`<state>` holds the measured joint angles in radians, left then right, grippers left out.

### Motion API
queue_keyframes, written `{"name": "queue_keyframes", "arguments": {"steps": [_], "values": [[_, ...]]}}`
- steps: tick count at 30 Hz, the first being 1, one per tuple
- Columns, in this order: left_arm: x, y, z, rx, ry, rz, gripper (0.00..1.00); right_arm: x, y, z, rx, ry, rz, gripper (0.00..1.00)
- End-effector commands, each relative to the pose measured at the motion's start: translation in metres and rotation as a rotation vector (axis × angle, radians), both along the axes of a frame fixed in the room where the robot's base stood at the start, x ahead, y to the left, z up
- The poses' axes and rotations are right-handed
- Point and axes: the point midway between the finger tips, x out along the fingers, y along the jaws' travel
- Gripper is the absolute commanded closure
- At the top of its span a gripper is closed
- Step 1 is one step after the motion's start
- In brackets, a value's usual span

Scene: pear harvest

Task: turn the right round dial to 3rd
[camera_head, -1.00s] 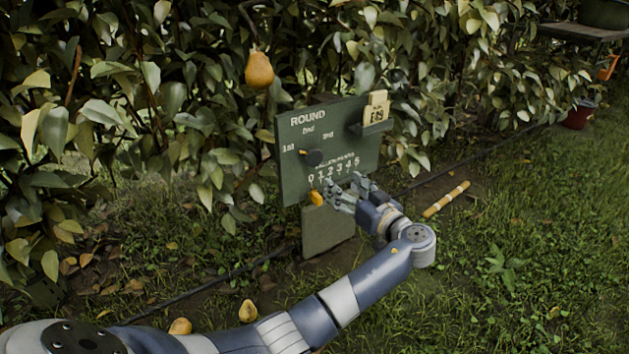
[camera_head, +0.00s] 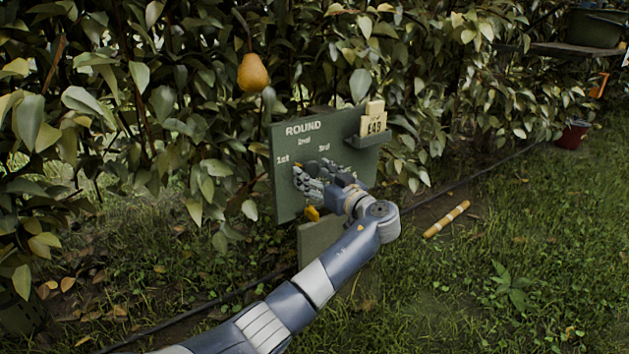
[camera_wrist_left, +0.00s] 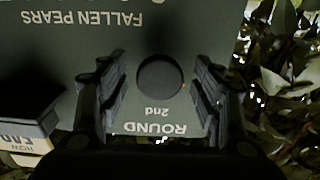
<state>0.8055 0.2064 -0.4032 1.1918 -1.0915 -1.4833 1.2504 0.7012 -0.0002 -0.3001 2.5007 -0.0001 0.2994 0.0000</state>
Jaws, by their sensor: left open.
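The green board (camera_head: 288,205) stands upright by the hedge, with "ROUND" and the marks 1st, 2nd and 3rd on it. Its round dial (camera_wrist_left: 160,78) is dark and shows between my left gripper's fingers in the left wrist view. In the head view the dial (camera_head: 312,166) is mostly hidden behind my left gripper (camera_head: 309,180). The gripper is open, one finger on each side of the dial. Whether the fingers touch it I cannot tell. An orange-yellow piece (camera_head: 312,213) sits low on the board, below the gripper. My right gripper is not in view.
A small shelf (camera_head: 370,139) with yellow cards (camera_head: 374,120) juts from the board's right side. A pear (camera_head: 252,73) hangs at upper left. A yellow-banded stick (camera_head: 446,219) lies on the grass. A red bucket (camera_head: 573,135) stands at far right.

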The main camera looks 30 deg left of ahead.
Motion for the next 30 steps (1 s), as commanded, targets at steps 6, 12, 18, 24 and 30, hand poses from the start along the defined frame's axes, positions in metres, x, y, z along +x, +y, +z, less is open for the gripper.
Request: {"name": "queue_keyframes", "arguments": {"steps": [6,12,18,24,30], "values": [[0.001,0.003,0.000,-0.001,0.000,0.000,0.40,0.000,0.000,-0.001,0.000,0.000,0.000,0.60],[0.001,0.003,0.000,-0.001,0.000,0.000,0.65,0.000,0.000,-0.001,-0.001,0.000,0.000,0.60],[0.001,0.003,0.000,-0.001,0.000,0.000,0.83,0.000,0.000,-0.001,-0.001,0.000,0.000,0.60],[0.001,0.003,0.001,0.007,0.021,0.001,0.83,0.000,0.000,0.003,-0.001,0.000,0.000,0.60],[0.001,0.003,0.004,0.041,0.101,0.000,0.83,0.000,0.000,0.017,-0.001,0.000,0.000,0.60]]}}
